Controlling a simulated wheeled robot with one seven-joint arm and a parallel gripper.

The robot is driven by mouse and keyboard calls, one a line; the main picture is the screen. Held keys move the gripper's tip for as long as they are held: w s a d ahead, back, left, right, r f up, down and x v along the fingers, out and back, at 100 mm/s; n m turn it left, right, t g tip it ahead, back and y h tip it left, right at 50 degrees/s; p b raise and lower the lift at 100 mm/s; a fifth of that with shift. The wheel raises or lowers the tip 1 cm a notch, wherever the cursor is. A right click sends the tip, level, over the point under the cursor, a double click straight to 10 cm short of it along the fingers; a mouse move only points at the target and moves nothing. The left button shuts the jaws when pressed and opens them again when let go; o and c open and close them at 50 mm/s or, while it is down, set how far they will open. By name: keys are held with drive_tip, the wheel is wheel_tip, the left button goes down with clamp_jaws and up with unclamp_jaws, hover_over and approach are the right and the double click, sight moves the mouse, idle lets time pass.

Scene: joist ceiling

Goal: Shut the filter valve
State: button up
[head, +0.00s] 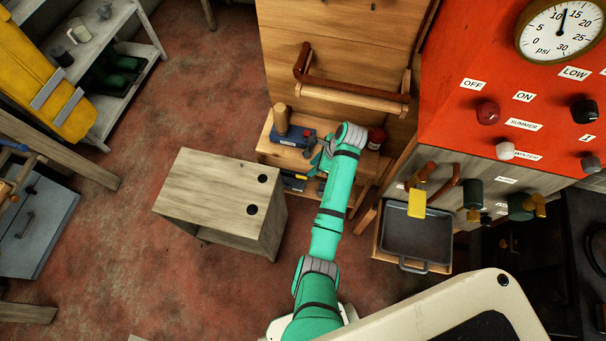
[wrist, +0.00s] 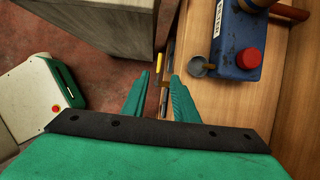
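A yellow lever handle (head: 417,204) hangs on copper pipe under the red panel in the head view. A dark valve body with an orange-yellow handle (head: 524,205) is farther right. A blue unit (head: 292,135) sits on the wooden shelf; in the wrist view it (wrist: 236,42) has a red button and a grey round knob (wrist: 197,67) on a yellow stem. My gripper (head: 321,160) is beside this unit. In the wrist view its fingers (wrist: 158,84) are apart, pointing at the shelf edge.
A wooden cabinet (head: 222,186) stands left of my arm. A grey tray (head: 416,239) lies below the yellow lever. The red panel (head: 510,85) with knobs and a gauge overhangs at right. A wooden rail (head: 352,95) is above the shelf.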

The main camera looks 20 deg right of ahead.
sight(301, 176)
drive_tip(key=x, duration=1)
drive_tip(key=shift+a+r, duration=0.1)
drive_tip(key=shift+a, duration=0.1)
drive_tip(key=shift+c, duration=0.4)
drive_tip(key=shift+d, duration=0.1)
clamp_jaws()
drive_tip(key=shift+d+r, duration=0.1)
idle(0.5)
